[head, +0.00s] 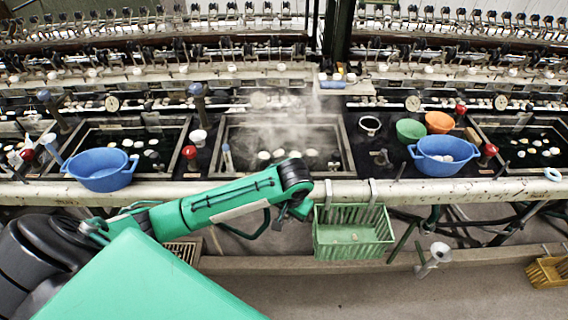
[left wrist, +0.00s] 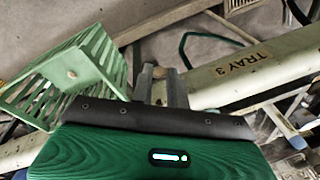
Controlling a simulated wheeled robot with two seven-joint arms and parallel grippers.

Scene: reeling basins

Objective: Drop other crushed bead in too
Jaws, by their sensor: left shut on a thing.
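My left gripper (head: 300,210) shows only partly in the head view, at the end of the green arm, just left of the green slatted basket (head: 352,245). In the left wrist view its two grey fingers (left wrist: 162,80) are shut on a small brownish bead (left wrist: 159,72). The basket (left wrist: 100,50) is to the left of the fingers there, apart from them, with a small pale bead (left wrist: 72,75) inside. The held bead is hidden in the head view. My right gripper is not in view.
The basket hangs by hooks on the front rail (head: 440,190). Blue bowls (head: 100,168) (head: 443,155) stand at left and right. Water basins with pale cocoons lie behind the rail.

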